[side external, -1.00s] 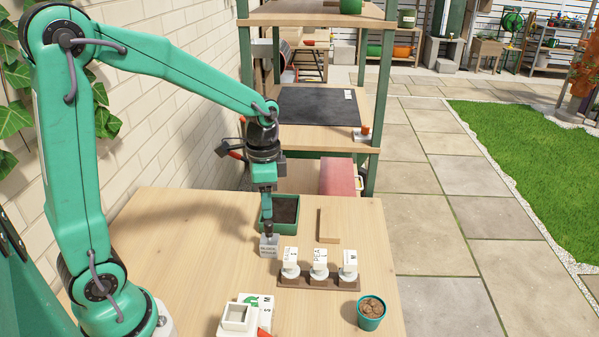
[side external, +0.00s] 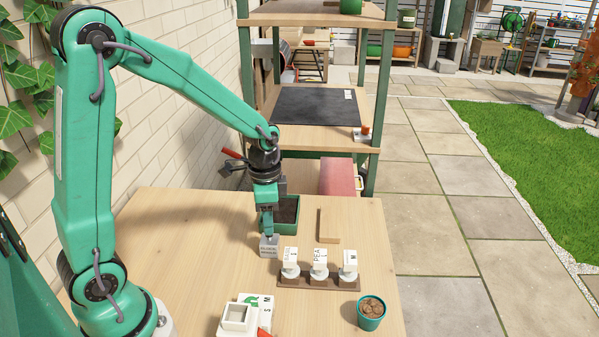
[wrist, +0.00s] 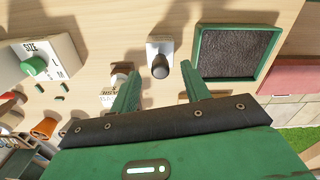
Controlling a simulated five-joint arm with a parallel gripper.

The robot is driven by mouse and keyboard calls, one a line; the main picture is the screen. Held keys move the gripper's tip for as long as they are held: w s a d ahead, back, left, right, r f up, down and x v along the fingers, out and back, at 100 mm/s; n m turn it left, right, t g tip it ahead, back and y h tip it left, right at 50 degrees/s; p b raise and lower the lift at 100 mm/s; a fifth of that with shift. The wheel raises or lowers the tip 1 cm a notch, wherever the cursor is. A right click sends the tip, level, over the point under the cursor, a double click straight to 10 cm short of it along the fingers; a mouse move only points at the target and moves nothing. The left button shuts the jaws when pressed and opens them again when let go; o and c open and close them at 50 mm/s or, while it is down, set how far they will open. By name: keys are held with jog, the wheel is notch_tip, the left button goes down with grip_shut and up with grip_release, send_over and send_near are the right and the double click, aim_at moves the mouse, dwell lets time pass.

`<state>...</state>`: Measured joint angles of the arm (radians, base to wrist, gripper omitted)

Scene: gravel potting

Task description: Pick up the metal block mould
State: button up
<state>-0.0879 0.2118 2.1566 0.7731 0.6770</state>
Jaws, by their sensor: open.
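The metal block mould (side external: 269,250) is a small grey block with a label on its front. It stands upright on the wooden table, just in front of the green tray. In the wrist view the mould (wrist: 153,42) shows its dark rounded handle (wrist: 160,68) pointing up between my fingers. My gripper (side external: 267,230) is above the mould, pointing down, its fingers overlapping the handle in the side view. In the wrist view my gripper (wrist: 160,70) is open, with a finger on each side of the handle and gaps visible between. The handle is mostly hidden in the side view.
A green tray of dark soil (wrist: 199,50) stands close behind the mould. A brown rack (side external: 318,282) with three white-topped labelled pieces is close at right. A wooden strip (side external: 329,226), a small green pot (side external: 370,314) and a white box (side external: 236,318) are also on the table.

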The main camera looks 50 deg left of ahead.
aim_at(269, 238)
jog(key=shift+f, duration=1.35)
jog(key=shift+c, duration=0.5)
grip_shut()
